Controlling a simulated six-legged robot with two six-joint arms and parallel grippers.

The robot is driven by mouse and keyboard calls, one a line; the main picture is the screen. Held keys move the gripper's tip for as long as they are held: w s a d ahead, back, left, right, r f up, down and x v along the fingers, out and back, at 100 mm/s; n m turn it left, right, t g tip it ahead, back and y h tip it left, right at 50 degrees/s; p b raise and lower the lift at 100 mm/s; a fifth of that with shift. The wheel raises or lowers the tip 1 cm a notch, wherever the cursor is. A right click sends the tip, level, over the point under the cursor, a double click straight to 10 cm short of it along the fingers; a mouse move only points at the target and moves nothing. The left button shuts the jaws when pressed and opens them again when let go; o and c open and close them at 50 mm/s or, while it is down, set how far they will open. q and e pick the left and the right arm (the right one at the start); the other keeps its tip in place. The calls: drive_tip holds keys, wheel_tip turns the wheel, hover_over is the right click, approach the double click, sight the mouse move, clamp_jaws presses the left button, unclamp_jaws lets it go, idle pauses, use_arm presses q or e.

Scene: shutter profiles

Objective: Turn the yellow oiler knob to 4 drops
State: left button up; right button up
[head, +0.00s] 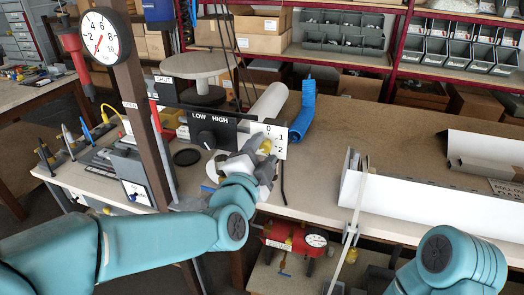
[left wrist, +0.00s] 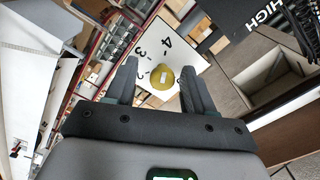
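The yellow oiler knob (head: 266,146) sits on a white numbered plate (head: 280,133), which shows 0, 1 and 2 in the head view. In the left wrist view the round knob (left wrist: 163,77) has a small light mark, and 2, 3 and 4 show on the plate (left wrist: 178,40). I cannot tell which number the knob points to. My left gripper (left wrist: 160,82) is open, with the knob between its fingers in the picture; contact is unclear. In the head view this gripper (head: 256,160) hides part of the plate. My right gripper is out of view; only its arm shows.
A black LOW/HIGH panel (head: 212,131) stands left of the plate. A blue part (head: 303,112) stands behind it. A long white channel (head: 400,203) lies to the right on the bench (head: 375,130). A red tank (head: 285,237) with a gauge is below. A brown post (head: 140,120) rises at left.

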use_arm(q)
drive_tip(key=shift+r, duration=0.1)
drive_tip(key=shift+s, duration=0.1)
drive_tip(key=b+v, duration=0.2)
drive_tip(key=v, duration=1.4)
